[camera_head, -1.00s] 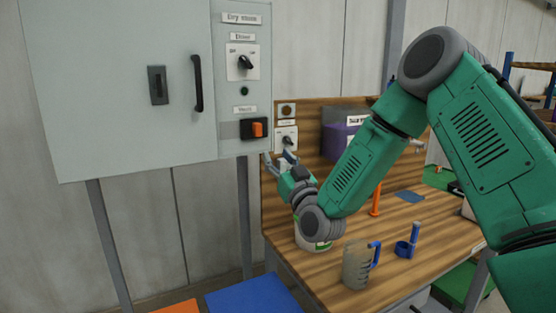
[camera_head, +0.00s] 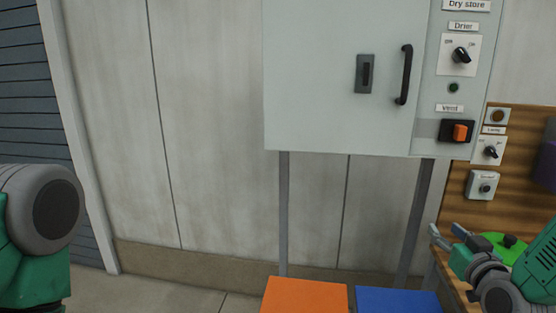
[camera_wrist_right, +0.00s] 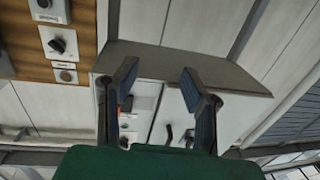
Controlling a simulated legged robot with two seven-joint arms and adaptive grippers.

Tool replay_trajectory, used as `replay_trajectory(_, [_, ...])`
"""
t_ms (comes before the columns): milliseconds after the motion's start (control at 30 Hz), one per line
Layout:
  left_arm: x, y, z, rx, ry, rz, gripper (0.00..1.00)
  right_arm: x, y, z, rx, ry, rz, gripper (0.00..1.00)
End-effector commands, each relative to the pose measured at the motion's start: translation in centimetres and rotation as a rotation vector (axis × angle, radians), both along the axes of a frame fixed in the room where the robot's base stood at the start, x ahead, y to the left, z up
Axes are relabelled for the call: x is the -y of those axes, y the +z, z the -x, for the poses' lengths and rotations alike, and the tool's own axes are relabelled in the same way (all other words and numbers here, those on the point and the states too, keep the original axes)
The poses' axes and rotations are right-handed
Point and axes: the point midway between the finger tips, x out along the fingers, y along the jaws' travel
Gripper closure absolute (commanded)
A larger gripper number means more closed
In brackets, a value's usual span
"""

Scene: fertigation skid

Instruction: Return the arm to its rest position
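My right gripper (camera_head: 447,236) is at the lower right of the head view, in front of the wooden workbench and below the cabinet. In the right wrist view its two fingers (camera_wrist_right: 157,90) stand apart with nothing between them, so it is open and empty. The grey dry store cabinet (camera_head: 330,80) hangs above and to the left of it, with its door closed. The orange vent rocker (camera_head: 460,132) and the black drier knob (camera_head: 461,54) show on its panel. At the left edge, part of my left arm (camera_head: 40,220) shows; its gripper is out of frame.
The workbench backboard (camera_head: 525,200) carries a lamp knob (camera_head: 491,152) and a socket box (camera_head: 484,187). A green round lid (camera_head: 510,248) lies close behind my right gripper. An orange top (camera_head: 305,295) and a blue top (camera_head: 398,300) stand low in front. The left floor is clear.

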Motion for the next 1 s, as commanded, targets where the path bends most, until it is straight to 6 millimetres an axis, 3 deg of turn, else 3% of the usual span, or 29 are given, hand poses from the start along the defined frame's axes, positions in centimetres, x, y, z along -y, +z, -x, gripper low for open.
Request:
replay_trajectory(33, [0.0, 0.0, 0.0, 0.000, 0.000, 0.000, 0.78, -1.7, -3.9, 1.3, -0.121, 0.031, -0.011, 0.62])
replay_trajectory(200, [0.0, 0.0, 0.0, 0.000, 0.000, 0.000, 0.78, -5.9, -14.6, 7.7, -0.497, 0.090, -0.063, 0.62])
replay_trajectory(300, [0.0, 0.0, 0.0, 0.000, 0.000, 0.000, 0.78, -7.8, -19.9, 13.0, -0.718, 0.107, -0.088, 0.62])
replay_trajectory(400, [0.0, 0.0, 0.0, 0.000, 0.000, 0.000, 0.78, -9.2, -24.1, 18.8, -0.929, 0.111, -0.107, 0.62])
replay_trajectory(600, [0.0, 0.0, 0.0, 0.000, 0.000, 0.000, 0.78, -10.9, -28.5, 29.3, -1.267, 0.093, -0.123, 0.62])
replay_trajectory(800, [0.0, 0.0, 0.0, 0.000, 0.000, 0.000, 0.78, -11.5, -30.0, 38.5, -1.542, 0.058, -0.118, 0.62])
replay_trajectory(1000, [0.0, -5.3, 0.1, -0.001, 0.000, 0.000, 0.78, -11.9, -35.1, 36.9, -1.510, 0.081, -0.089, 0.62])
